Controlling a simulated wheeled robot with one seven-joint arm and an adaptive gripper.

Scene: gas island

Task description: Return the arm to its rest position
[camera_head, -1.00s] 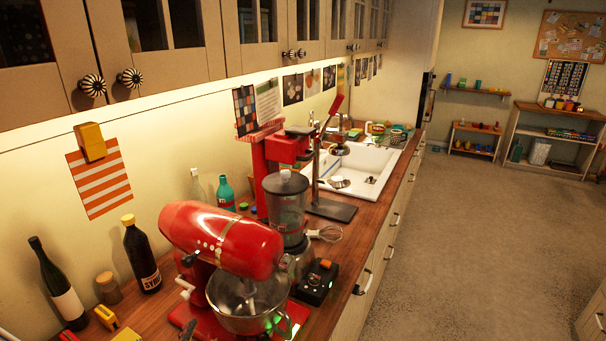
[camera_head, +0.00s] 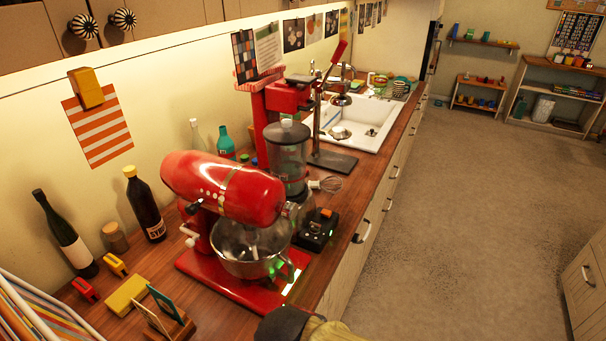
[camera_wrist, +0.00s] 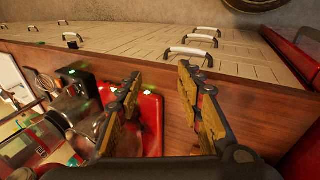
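My gripper (camera_wrist: 160,110) shows in the wrist view with its two dark, yellow-padded fingers spread apart and nothing between them. It is over the front part of the wooden counter, near the red base of the stand mixer. In the head view a dark and yellowish part of my arm shows at the bottom edge; the fingers cannot be made out there. The red stand mixer (camera_head: 225,190) stands on the counter with its steel bowl (camera_head: 250,248) under the head.
The wooden counter (camera_head: 225,318) also holds a blender (camera_head: 287,160), bottles (camera_head: 143,205), a black control box (camera_head: 316,230) and a card holder (camera_head: 165,318). White-fronted drawers (camera_wrist: 140,45) with handles line the counter front. The floor (camera_head: 460,210) to the right is clear.

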